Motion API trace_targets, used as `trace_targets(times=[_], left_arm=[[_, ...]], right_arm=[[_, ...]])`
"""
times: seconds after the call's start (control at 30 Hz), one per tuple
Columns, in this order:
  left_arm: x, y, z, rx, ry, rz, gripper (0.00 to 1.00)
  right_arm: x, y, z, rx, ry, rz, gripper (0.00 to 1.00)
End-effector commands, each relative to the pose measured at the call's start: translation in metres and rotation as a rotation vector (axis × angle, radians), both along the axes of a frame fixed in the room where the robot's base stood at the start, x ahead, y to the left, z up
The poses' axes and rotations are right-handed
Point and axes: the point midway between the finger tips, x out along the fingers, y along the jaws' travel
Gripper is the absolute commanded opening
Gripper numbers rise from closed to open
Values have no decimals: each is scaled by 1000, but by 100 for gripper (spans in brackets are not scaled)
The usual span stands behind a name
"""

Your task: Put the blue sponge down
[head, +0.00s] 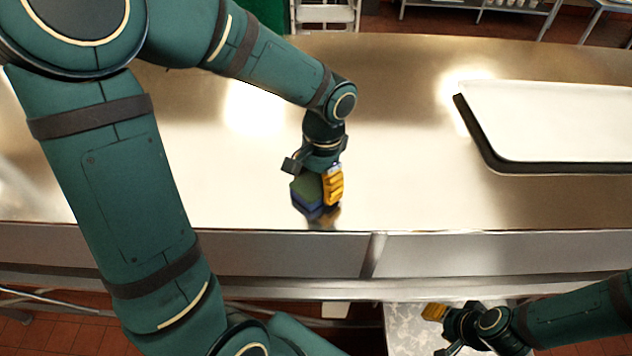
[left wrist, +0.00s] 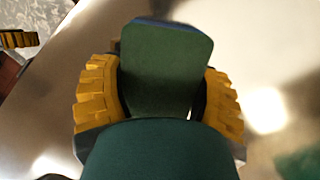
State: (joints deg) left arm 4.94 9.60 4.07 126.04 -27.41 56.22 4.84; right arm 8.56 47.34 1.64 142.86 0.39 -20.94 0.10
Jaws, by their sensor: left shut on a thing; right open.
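The blue sponge (head: 309,193) has a green top face and a blue lower part. It is in my left gripper (head: 320,185), at the front edge of the steel counter. In the left wrist view the sponge (left wrist: 165,70) shows its green face between the two yellow fingers of the left gripper (left wrist: 160,95), which are shut on it. Its blue edge shows at the far end. I cannot tell whether its underside touches the counter. My right gripper (head: 440,330) is open and empty, low at the right, in front of the counter.
The steel counter (head: 400,130) is bare and shiny around the sponge. A white tray with a dark rim (head: 560,120) lies at the right of the counter. The counter's front edge runs just below the left gripper. Shelving (head: 480,10) stands behind.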

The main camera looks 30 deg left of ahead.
Motion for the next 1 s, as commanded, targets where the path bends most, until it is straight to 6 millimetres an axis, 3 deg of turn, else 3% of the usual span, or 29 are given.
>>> trace_targets(times=[0.27, 0.3, 0.4, 0.77, 1.0], left_arm=[[0, 0, -3, 0, -1, 0, 33], [0, 0, -3, 0, -1, 0, 72], [0, 0, -2, 0, -1, 0, 100], [0, 0, 3, 0, -1, 1, 100], [7, -1, 44, 2, -7, 1, 100]], right_arm=[[0, 0, -3, 0, 0, 0, 43], [0, 0, -4, -1, 0, 0, 43], [0, 0, -3, -1, 0, 0, 43], [0, 0, 2, 0, 0, 0, 43], [0, 0, 7, 1, 0, 0, 43]])
